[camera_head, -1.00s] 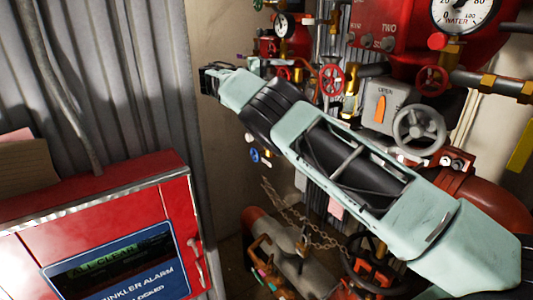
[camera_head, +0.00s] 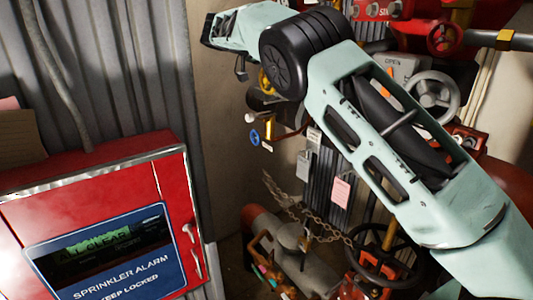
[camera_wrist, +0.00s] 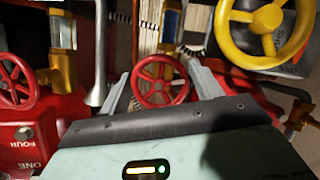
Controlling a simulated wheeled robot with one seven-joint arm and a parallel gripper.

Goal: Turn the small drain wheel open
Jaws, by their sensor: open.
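A small red spoked wheel (camera_wrist: 160,80) shows in the middle of the wrist view, between and apparently just beyond my two grey fingers. No label on it can be read, so I cannot tell for sure that it is the drain wheel. My gripper (camera_wrist: 161,72) is open, with one finger on each side of the wheel's outline. I see no clear contact, and the depth gap is hard to judge. In the head view my arm reaches to the upper left and hides that red wheel and most of the gripper.
A yellow wheel (camera_wrist: 266,22) is close at upper right in the wrist view; another red wheel (camera_wrist: 14,82) is at left. The head view shows a grey wheel (camera_head: 432,95), a small blue wheel (camera_head: 254,138), a black wheel (camera_head: 385,262) and a red alarm cabinet (camera_head: 95,190).

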